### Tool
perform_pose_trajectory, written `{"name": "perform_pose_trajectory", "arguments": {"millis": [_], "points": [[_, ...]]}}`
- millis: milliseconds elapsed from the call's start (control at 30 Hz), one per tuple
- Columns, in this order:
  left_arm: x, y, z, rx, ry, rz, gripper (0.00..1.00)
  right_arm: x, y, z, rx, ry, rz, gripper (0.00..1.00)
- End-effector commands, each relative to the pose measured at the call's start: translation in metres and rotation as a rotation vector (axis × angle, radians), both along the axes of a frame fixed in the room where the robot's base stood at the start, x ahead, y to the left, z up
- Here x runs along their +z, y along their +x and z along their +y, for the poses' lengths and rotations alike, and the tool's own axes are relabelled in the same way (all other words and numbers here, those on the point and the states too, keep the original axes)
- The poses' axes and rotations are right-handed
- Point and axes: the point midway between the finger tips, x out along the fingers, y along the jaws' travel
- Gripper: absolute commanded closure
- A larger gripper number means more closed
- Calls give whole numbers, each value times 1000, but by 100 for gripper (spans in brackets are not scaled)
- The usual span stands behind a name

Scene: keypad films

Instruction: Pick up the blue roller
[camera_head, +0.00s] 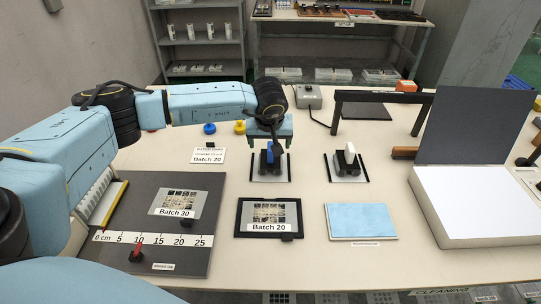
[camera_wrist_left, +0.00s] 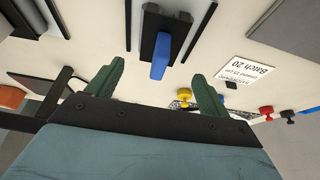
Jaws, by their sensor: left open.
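The blue roller (camera_head: 270,154) stands upright in a black stand on a small dark-edged plate near the middle of the table. It also shows in the left wrist view (camera_wrist_left: 161,57), where its blue part lies between the finger lines. My left gripper (camera_head: 271,143) is right above the roller in the head view and partly hides it. In the left wrist view, its two green fingers (camera_wrist_left: 157,70) are spread apart, one to each side of the roller, with gaps and no visible contact. My right gripper is in neither view.
A white roller (camera_head: 350,153) stands in a similar holder to the right. In front are a framed Batch 20 picture (camera_head: 270,231), a light blue pad (camera_head: 361,221) and a ruled dark board (camera_head: 150,262). A black bar frame (camera_head: 380,97) stands behind right.

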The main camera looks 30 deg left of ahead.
Motion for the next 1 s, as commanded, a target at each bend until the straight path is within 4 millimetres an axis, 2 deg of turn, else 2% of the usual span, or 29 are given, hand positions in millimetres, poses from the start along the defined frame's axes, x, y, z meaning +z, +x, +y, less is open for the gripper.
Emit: {"name": "perform_pose_trajectory", "arguments": {"millis": [167,433,733,767,1000], "points": [[-12,3,1,0,-2,1,20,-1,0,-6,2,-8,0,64],[-49,15,7,2,-2,1,20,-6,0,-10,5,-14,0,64],[-53,17,8,0,-2,0,20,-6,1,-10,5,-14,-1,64],[-53,17,8,0,-2,0,21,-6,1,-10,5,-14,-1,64],[-53,17,8,0,-2,0,53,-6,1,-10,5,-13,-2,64]]}}
